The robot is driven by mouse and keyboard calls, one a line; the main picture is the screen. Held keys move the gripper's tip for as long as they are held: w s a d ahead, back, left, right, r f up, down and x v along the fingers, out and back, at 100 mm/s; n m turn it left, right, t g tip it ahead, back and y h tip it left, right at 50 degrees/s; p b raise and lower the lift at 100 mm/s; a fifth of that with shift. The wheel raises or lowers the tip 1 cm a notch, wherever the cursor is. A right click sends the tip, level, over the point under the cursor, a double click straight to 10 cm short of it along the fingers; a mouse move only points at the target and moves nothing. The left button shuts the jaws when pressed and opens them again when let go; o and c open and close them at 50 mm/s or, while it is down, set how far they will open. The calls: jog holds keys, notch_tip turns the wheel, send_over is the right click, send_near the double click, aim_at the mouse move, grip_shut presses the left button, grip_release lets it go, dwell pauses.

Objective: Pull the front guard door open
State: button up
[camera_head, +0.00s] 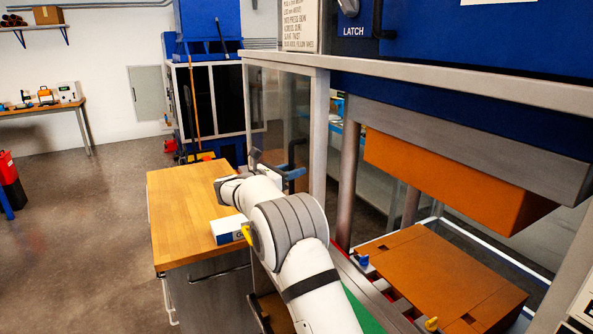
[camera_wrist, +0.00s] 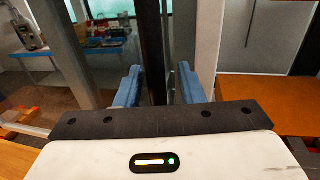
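A clear guard panel (camera_head: 282,115) in a grey metal frame stands at the press's left end in the head view. I take it for the front guard door, but cannot tell how far open it stands. My gripper (camera_head: 284,172) is close to this panel, with my arm reaching in from below. In the wrist view my gripper (camera_wrist: 157,85) has its two blue fingers apart. A dark upright bar (camera_wrist: 152,40), probably the door's handle, runs between them. Gaps show beside the bar, so I see no firm grip. The bar's lower end is hidden behind my gripper's dark plate.
A wooden-topped bench (camera_head: 180,210) with a small blue and white box (camera_head: 228,230) stands left of my arm. The press's orange upper block (camera_head: 450,175) and lower block (camera_head: 435,275) are to the right. Grey posts (camera_head: 347,170) stand near my arm. Open floor lies far left.

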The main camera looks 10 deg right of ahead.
jog(key=b+v, duration=0.2)
jog(key=v, duration=0.6)
